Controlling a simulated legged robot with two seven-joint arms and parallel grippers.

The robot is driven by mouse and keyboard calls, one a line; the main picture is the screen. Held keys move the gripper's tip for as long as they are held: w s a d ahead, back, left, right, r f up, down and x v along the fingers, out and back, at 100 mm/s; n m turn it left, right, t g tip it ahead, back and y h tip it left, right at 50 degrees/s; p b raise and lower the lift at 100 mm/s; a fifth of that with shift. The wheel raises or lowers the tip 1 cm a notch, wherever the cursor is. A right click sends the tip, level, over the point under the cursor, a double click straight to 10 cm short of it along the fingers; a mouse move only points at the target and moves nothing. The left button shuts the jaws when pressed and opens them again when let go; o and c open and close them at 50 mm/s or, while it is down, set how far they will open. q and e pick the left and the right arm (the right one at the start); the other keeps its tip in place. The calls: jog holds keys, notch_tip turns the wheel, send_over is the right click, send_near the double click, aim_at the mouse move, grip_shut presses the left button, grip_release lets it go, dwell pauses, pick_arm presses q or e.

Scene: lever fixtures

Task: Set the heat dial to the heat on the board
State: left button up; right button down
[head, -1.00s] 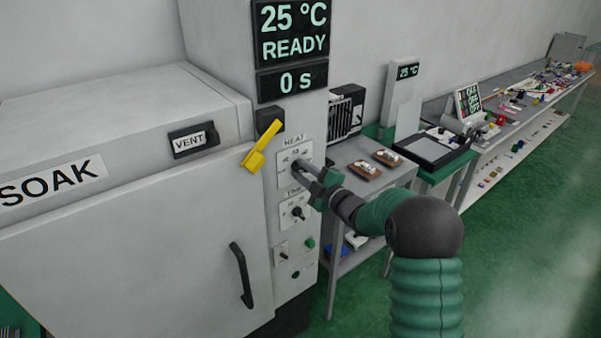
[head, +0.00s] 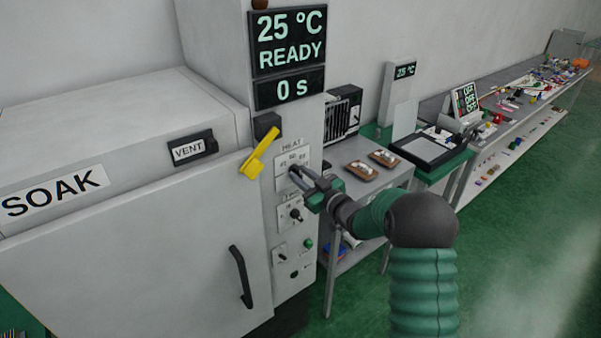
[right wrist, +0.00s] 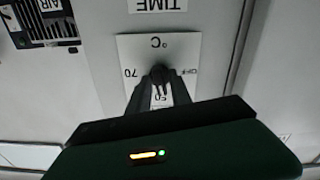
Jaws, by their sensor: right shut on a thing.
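The heat dial is on a white plate under the label HEAT (head: 291,146), on the grey oven's control column. My right gripper (head: 298,174) reaches it from the right and hides most of the knob in the head view. In the right wrist view the dial plate (right wrist: 190,52) appears upside down, with °C, 70 and 50 readable and another mark at the right edge partly unclear. The dark knob (right wrist: 159,71) sits between the fingertips of my right gripper (right wrist: 160,82), which is shut on it. The knob's exact setting is unclear. My left gripper is not in view.
A display (head: 289,42) above reads 25 °C, READY. A yellow lever (head: 259,154) juts out up left of the dial. Another dial (head: 295,215) is below. A tilted panel (head: 466,98) with OFF lines stands on the far bench. A side table (head: 345,188) stands at right.

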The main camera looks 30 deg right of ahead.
jog(key=shift+s+f+m+p, duration=0.15)
jog(key=shift+f+m+p, duration=0.3)
jog(key=shift+m, duration=0.65)
jog(key=c, duration=1.4)
grip_release()
jog(key=shift+c, duration=0.2)
jog(key=shift+d, duration=0.1)
jog(key=shift+r, duration=0.1)
jog(key=s+d+b, duration=0.1)
jog(key=s+b, duration=0.1)
jog(key=s, duration=1.4)
jog(key=shift+s+d+b, duration=0.2)
jog(key=shift+b, duration=0.1)
